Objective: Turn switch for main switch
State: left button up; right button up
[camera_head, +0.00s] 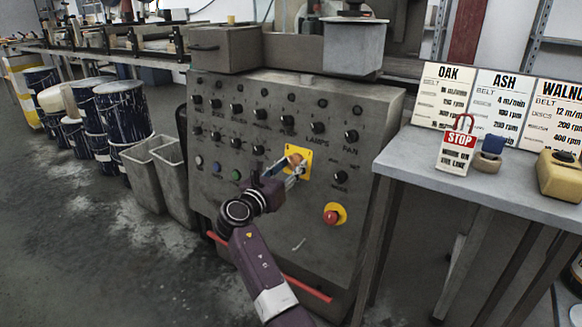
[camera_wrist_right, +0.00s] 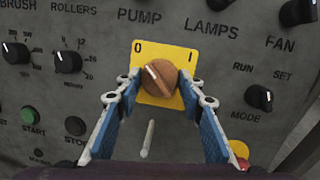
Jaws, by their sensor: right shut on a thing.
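The main switch is a round orange-brown knob (camera_head: 296,157) on a yellow plate (camera_head: 306,154) on the grey control panel. In the right wrist view the knob (camera_wrist_right: 158,78) shows a pale pointer line tilted to the upper left, toward the 0 mark; the I mark is at the plate's (camera_wrist_right: 180,50) upper right. My right gripper (camera_head: 297,168) is at the switch, its blue-padded fingers (camera_wrist_right: 160,84) on the left and right sides of the knob, shut on it. The fingers cover part of the plate's lower edges. My left gripper is not in view.
A red emergency button (camera_head: 332,215) sits below right of the switch. A MODE knob (camera_head: 340,177) is close on the right, with several black knobs above and left. A table (camera_head: 430,165) with a red STOP tag (camera_head: 458,145) stands at right. Bins (camera_head: 150,170) stand left.

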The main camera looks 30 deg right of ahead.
jog(key=shift+c, duration=1)
